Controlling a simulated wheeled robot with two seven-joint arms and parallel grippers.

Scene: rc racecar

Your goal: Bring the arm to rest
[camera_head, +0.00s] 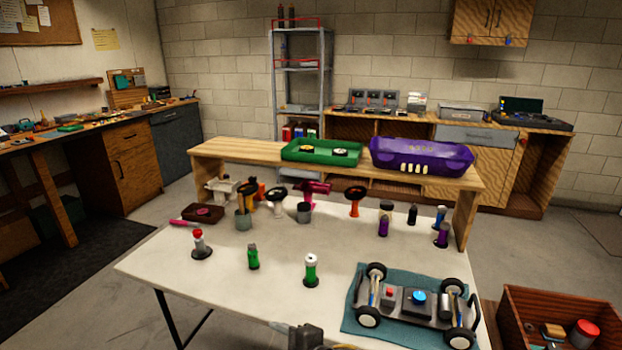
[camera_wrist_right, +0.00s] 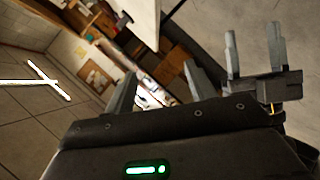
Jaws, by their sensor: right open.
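My right gripper (camera_wrist_right: 162,78) shows in the right wrist view. Its two grey fingers stand apart with nothing between them. Another grey fingered part of mine (camera_wrist_right: 264,80) stands at the right of that view; I cannot tell its jaw state. In the head view a dark grey part of my arm (camera_head: 305,337) shows at the bottom edge, in front of the white table (camera_head: 215,285). The racecar chassis (camera_head: 415,302) sits on a teal mat (camera_head: 349,322) at the table's right, apart from that part. The purple car body (camera_head: 420,160) lies upon the wooden shelf.
A green tray (camera_head: 321,151) stands on the wooden shelf (camera_head: 240,150). Several bottles and screwdriver-like tools stand on the table, including a green-white bottle (camera_head: 311,270) and a red-capped one (camera_head: 200,244). A wooden crate (camera_head: 545,297) with parts stands at right. The table's front left is clear.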

